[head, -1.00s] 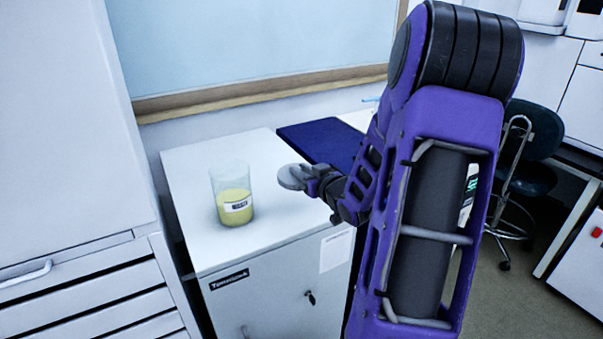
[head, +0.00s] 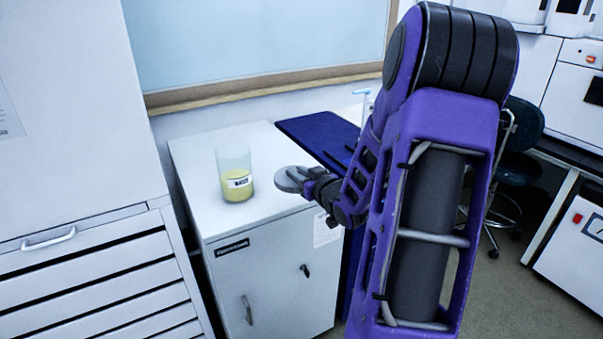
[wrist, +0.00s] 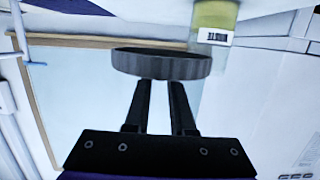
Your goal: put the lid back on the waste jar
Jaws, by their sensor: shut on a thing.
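The waste jar (head: 235,174) is a clear glass jar with yellow liquid and a white label. It stands upright and open on the white cabinet top. It also shows at the top of the wrist view (wrist: 214,22). My gripper (head: 311,181) is shut on the grey round lid (head: 291,178), to the right of the jar and apart from it. In the wrist view, both fingers (wrist: 160,82) meet the near edge of the ridged lid (wrist: 160,65). The far side of the lid's grip is hidden.
The white cabinet (head: 270,272) bears the jar, with clear top around it. A dark blue board (head: 318,135) lies behind the lid. A tall drawer unit (head: 95,275) stands at left. A dark chair (head: 520,125) stands at right.

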